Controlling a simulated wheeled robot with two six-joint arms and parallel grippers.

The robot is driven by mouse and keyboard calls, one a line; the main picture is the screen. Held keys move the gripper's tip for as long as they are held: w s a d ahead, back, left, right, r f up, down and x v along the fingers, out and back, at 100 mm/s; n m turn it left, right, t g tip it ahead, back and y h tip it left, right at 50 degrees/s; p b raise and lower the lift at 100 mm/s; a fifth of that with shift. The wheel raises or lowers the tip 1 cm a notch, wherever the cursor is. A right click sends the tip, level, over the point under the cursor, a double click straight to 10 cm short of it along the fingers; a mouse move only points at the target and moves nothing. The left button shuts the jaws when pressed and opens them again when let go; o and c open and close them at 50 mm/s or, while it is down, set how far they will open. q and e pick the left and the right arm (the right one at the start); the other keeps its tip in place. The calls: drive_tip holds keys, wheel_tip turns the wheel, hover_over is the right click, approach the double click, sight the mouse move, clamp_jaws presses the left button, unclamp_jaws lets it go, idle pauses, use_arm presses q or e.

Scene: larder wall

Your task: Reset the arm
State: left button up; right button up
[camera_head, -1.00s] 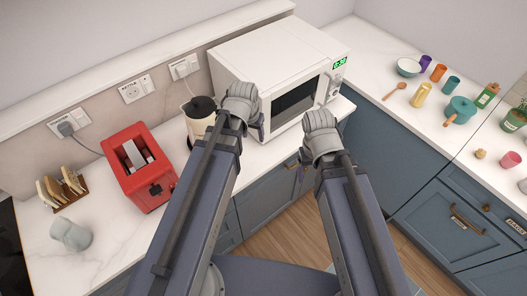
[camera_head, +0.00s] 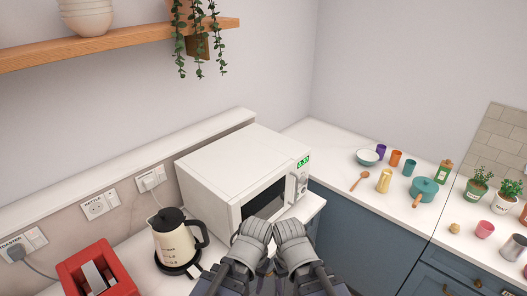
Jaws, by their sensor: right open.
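My two arms come in from the bottom centre, drawn close together with their grey wrists side by side. My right gripper (camera_head: 296,250) is low in front of the microwave's right part; its jaws are open and I see nothing in them. My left gripper (camera_head: 251,247) is just to its left, in front of the microwave door. The wrist hides the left fingers, so I cannot tell how they stand. The white microwave (camera_head: 233,160) stands on the counter behind both, its door shut and its green display lit.
A cream kettle (camera_head: 173,242) with a black lid and a red toaster (camera_head: 96,272) stand at the left. The right counter holds a bowl (camera_head: 367,158), cups, a teal pot (camera_head: 424,188) and plants. A wooden shelf (camera_head: 110,44) hangs above.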

wheel_tip(320, 180, down, 11)
drive_tip(key=b, duration=0.9)
drive_tip(key=shift+b, duration=0.3)
